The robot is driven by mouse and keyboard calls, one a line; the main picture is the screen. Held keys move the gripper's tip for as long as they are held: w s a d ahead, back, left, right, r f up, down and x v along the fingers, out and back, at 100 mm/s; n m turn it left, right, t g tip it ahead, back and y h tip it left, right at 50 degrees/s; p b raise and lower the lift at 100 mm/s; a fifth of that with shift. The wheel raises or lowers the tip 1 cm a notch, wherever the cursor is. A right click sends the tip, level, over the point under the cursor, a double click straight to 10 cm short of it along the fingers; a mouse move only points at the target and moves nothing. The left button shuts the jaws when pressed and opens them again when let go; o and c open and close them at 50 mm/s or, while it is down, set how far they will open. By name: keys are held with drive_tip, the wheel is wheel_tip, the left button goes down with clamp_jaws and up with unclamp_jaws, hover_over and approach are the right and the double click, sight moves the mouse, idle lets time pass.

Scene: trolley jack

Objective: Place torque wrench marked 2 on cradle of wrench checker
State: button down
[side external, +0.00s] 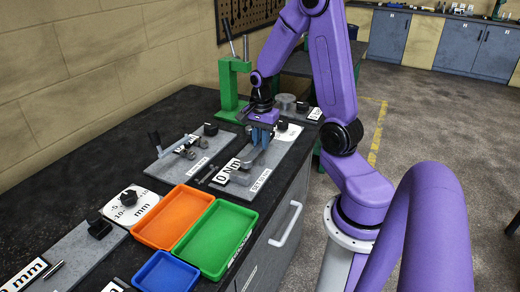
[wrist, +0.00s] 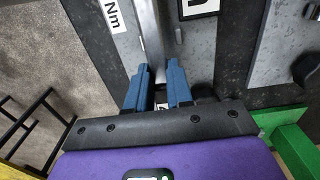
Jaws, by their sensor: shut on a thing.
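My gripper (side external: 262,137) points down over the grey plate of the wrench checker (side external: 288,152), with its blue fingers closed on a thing. In the wrist view my gripper (wrist: 158,82) has its fingers either side of a silver bar, which I take for the torque wrench (wrist: 150,38). A small white tag with a dark mark, perhaps a 2, shows between the fingers; I cannot read it surely.
A green press (side external: 232,88) stands behind my gripper. Another grey plate with tools (side external: 182,152) lies to the left. Orange (side external: 172,217), green (side external: 214,238) and blue (side external: 165,272) trays sit nearer the front. The bench edge is close on the right.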

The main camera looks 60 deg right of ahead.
sight(260, 143)
drive_tip(key=shift+w+d+f, duration=0.15)
drive_tip(key=shift+w+f, duration=0.1)
drive_tip(key=shift+f, duration=1.6)
drive_tip(key=shift+f, duration=0.1)
drive_tip(key=c, duration=1)
unclamp_jaws()
drive_tip(key=shift+f, duration=0.1)
